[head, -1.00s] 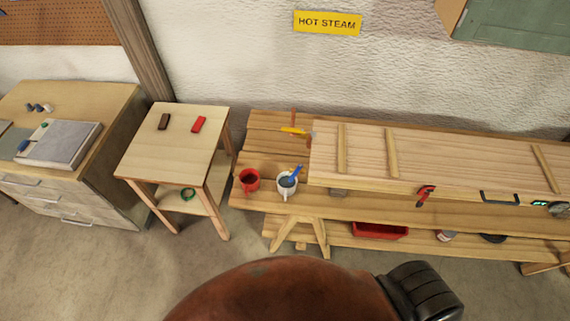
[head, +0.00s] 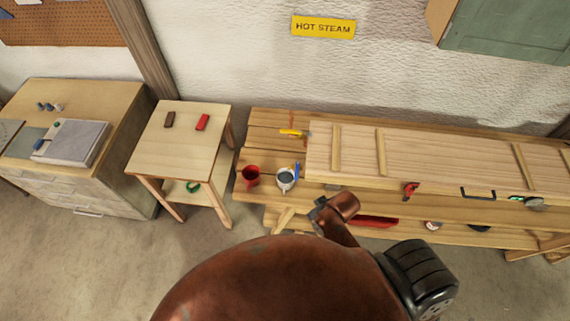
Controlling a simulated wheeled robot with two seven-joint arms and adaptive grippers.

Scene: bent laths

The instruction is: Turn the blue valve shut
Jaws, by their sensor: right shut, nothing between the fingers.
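I cannot pick out a blue valve for certain. A narrow blue piece (head: 297,170) stands at the rim of a white mug (head: 285,180) on the left part of the bench; I cannot tell whether it is a valve handle. My right gripper (head: 317,212) is shut and empty, just in front of the bench, right of and nearer than the mug, apart from it. It is small and partly hidden by my own arm. My left gripper is out of view.
A red mug (head: 251,176) stands left of the white mug. A yellow-handled piece (head: 291,132) lies behind them. A long wooden panel (head: 440,160) covers the bench's right. A small table (head: 180,145) and a drawer cabinet (head: 100,110) stand left. A "HOT STEAM" sign (head: 323,27) hangs above.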

